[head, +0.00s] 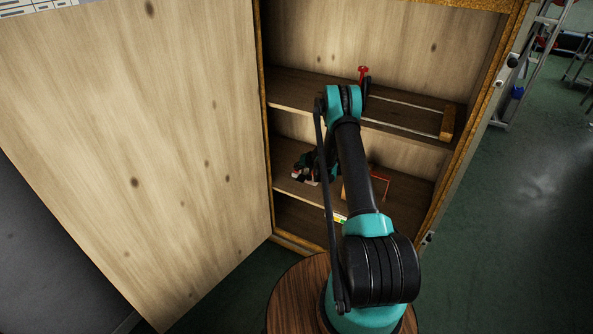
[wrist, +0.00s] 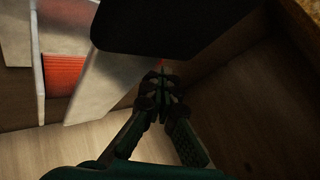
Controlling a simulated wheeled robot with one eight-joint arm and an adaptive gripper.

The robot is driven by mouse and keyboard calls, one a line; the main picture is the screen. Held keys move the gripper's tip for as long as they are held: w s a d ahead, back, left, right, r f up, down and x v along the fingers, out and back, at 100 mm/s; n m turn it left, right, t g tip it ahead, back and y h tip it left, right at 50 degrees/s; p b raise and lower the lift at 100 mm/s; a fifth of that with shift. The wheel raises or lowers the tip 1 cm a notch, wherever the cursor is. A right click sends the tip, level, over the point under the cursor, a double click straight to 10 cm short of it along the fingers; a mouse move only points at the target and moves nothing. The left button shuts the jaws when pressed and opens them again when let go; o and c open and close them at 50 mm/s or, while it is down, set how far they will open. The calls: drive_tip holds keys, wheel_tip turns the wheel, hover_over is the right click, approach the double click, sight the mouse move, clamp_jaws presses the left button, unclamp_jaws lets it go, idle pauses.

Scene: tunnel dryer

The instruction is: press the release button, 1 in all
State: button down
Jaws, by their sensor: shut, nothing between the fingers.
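No release button can be made out for certain in either view. My gripper (wrist: 161,88) is shut and empty in the wrist view, with its fingertips together. A small red spot (wrist: 162,62) shows just past the fingertips, below a large black shape (wrist: 175,25); I cannot tell what it is or whether they touch. In the head view my arm reaches into an open wooden cabinet and hides part of its shelves. A dark teal, red and white shape (head: 305,168) shows at the middle shelf; I cannot tell if it is my gripper.
The cabinet door (head: 140,130) stands open at the left. A wooden piece with metal rods (head: 447,123) lies on the upper shelf, near a red-topped item (head: 363,74). A red frame-like thing (head: 384,187) is behind my arm. Pale panels (wrist: 108,82) and a red-orange block (wrist: 63,76) are at the wrist view's upper left.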

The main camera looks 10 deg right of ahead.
sight(298, 171)
drive_tip(key=shift+r, duration=0.95)
drive_tip(key=shift+r, duration=0.1)
drive_tip(key=shift+r, duration=2.4)
